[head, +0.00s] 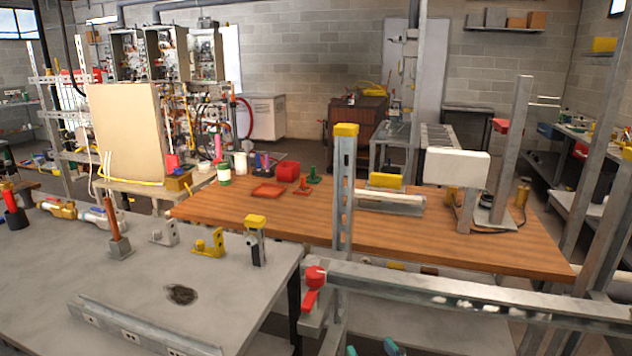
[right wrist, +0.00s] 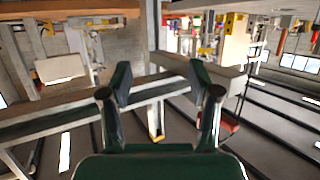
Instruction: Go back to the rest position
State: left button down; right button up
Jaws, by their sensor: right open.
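My right gripper (head: 371,349) shows only as two teal fingertips at the bottom edge of the head view, apart from each other. In the right wrist view the same gripper (right wrist: 160,82) has its two dark green fingers spread, with nothing between them. A grey metal rail (head: 450,293) runs just beyond the fingertips in the head view. In the wrist view, which looks upside down, a grey beam (right wrist: 150,92) passes behind the fingers; I cannot tell if they touch it. My left gripper is not in view.
An upright post (head: 344,190) with a yellow cap and a red-handled valve (head: 314,284) stand close to the right gripper. A grey workbench (head: 60,270) with fittings lies at left. A wooden table (head: 450,235) stands beyond the rail, with a white box (head: 455,166) at its right.

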jog(key=s+d+f+m+g, duration=0.1)
jog(key=s+d+f+g, duration=0.15)
jog(key=f, duration=0.55)
jog(key=s+d+f+g+p, duration=0.1)
jog(key=s+f+g, duration=0.2)
jog(key=f, duration=0.6)
jog(key=s+d+f+m+g, duration=0.1)
jog(key=s+d+f+g, duration=0.15)
jog(key=f, duration=0.55)
jog(key=s+a+f+m+g, duration=0.1)
jog(key=s+a+f+g, duration=0.1)
jog(key=s+f, duration=0.2)
jog(key=s+a+f+m+g+y, duration=0.1)
jog(key=s+a+f+g, duration=0.1)
jog(key=s, duration=0.8)
notch_tip(320, 180, down, 2)
jog(key=shift+f+m+g+p, duration=0.1)
jog(key=shift+m+g+p, duration=0.25)
jog(key=shift+g, duration=0.45)
jog(key=shift+c, duration=0.3)
jog(key=shift+c, duration=1.4)
jog(key=shift+d, duration=0.1)
jog(key=shift+c, duration=0.3)
